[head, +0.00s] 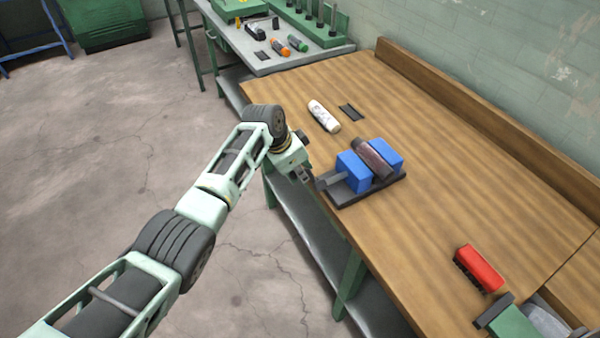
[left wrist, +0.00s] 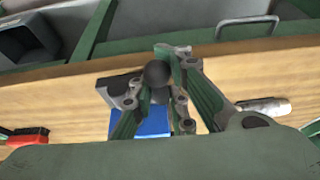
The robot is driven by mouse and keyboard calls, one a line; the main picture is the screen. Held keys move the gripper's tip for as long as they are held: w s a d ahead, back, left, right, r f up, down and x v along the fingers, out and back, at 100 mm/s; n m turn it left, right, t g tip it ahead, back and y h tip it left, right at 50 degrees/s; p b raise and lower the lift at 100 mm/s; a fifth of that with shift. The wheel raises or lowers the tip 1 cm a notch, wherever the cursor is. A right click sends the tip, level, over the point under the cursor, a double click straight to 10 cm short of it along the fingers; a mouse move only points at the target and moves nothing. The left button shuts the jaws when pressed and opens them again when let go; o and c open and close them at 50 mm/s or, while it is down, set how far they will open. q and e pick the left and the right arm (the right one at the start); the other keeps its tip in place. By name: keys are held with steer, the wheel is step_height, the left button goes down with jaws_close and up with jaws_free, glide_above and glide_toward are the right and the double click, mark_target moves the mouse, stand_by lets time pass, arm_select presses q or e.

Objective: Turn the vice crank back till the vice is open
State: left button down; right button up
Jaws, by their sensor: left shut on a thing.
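The vice stands on the wooden bench, with two blue jaws (head: 354,171) on a dark base (head: 372,192). A dark brown cylinder (head: 374,158) lies between the jaws. The crank side (head: 326,181) points left, over the bench's front edge. My left gripper (head: 303,175) is at the crank. In the left wrist view, the fingers of my left gripper (left wrist: 166,84) are shut on the crank's dark round knob (left wrist: 157,73). A blue jaw (left wrist: 153,122) shows behind the fingers. The rest of the crank is mostly hidden. My right gripper is not in view.
A white bottle (head: 324,116) and a small dark flat piece (head: 350,112) lie behind the vice. A red brush (head: 480,268) and a green object (head: 512,324) are at the lower right. The bench top between vice and brush is clear.

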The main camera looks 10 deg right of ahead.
mark_target(297, 176)
arm_select(q)
steer(key=shift+w+d+r, duration=0.15)
steer(key=shift+d+r, duration=0.2)
steer(key=c, duration=1.7)
jaws_free()
steer(key=shift+f, duration=0.2)
steer(key=p+v, duration=0.2)
steer(key=p, duration=0.2)
steer(key=shift+r, duration=0.25)
steer(key=r+p, duration=0.1)
steer(key=p, duration=0.1)
steer(key=s+a+r+p, duration=0.1)
steer(key=r+p, duration=0.1)
steer(key=p, duration=0.1)
steer(key=shift+s+a, duration=0.15)
steer(key=shift+s, duration=0.2)
steer(key=shift+s+v, duration=0.25)
steer(key=shift+v, duration=1.05)
